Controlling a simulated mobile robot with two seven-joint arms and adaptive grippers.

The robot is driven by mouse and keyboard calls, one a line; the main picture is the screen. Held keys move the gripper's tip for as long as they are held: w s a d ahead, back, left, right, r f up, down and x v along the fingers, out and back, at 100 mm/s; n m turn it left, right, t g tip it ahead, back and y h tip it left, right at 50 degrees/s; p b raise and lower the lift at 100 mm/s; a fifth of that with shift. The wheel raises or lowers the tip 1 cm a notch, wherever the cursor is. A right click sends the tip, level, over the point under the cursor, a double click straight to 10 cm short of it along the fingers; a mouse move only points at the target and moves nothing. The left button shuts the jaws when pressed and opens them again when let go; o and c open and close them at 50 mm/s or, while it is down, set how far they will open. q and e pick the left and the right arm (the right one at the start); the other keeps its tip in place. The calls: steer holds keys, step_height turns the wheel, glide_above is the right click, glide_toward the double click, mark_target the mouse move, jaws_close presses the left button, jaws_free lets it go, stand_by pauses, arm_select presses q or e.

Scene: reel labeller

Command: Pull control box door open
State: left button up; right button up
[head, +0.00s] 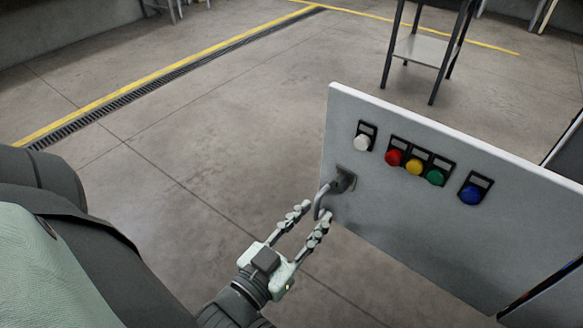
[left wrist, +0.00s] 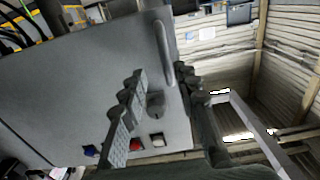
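The control box door (head: 430,220) is a light grey panel with its free edge at the left in the head view. It appears to stand out from the box, whose junction with it I cannot see clearly. A grey bent handle (head: 341,186) sits near that free edge; it also shows in the left wrist view (left wrist: 163,45). My left gripper (head: 316,209) is open at the handle's lower end, its fingers on either side of it. In the left wrist view the fingers (left wrist: 160,73) are spread with a gap beside the handle. My right gripper is out of view.
The door carries a white button (head: 362,143), red, yellow and green buttons (head: 414,167), and a blue button (head: 470,194). A metal stand (head: 420,52) is behind the door. The floor to the left of the door is clear.

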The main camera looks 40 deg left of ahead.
arm_select(q)
steer(key=s, duration=1)
steer(key=shift+s+d, duration=0.15)
steer(key=shift+d, duration=0.05)
